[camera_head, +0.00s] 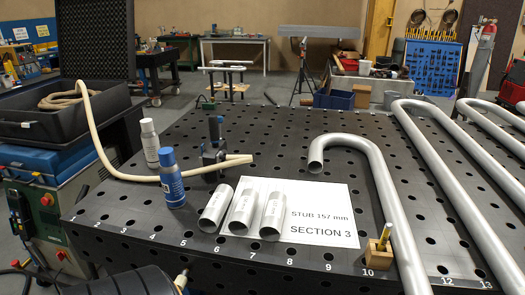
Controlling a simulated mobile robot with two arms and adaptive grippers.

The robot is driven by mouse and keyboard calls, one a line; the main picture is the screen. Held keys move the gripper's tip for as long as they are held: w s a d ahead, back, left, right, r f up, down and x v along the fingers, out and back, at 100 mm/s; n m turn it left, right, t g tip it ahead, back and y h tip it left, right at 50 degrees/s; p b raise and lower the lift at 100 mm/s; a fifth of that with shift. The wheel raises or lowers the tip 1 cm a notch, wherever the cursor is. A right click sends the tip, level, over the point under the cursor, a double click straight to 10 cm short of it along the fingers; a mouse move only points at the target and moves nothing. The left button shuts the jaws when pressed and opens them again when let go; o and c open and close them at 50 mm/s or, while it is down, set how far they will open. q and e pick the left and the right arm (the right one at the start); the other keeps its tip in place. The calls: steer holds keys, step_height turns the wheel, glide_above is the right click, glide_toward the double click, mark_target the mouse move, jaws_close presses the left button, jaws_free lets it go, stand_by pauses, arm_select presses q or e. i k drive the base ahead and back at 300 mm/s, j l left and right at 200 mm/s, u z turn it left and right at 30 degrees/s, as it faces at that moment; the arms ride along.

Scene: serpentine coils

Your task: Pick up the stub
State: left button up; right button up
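Three short silver tube stubs lie side by side on the perforated black table: a left stub (216,206), a middle stub (243,211) and a right stub (272,216). Their open ends face the front edge. The middle and right stubs lie on a white sheet (322,205) reading "STUB 157 mm SECTION 3"; the left stub is at its left edge. Neither of my grippers can be made out in this view. No gripper touches the stubs.
A blue-labelled can (171,180) and a white can (149,143) stand left of the stubs. A dark clamp (214,145) and a beige hose (130,176) are behind. Bent serpentine tubes (385,190) fill the right. A small wooden block (378,254) sits at the front.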

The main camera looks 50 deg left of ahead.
mark_target(270, 229)
steer(key=u, duration=1.55)
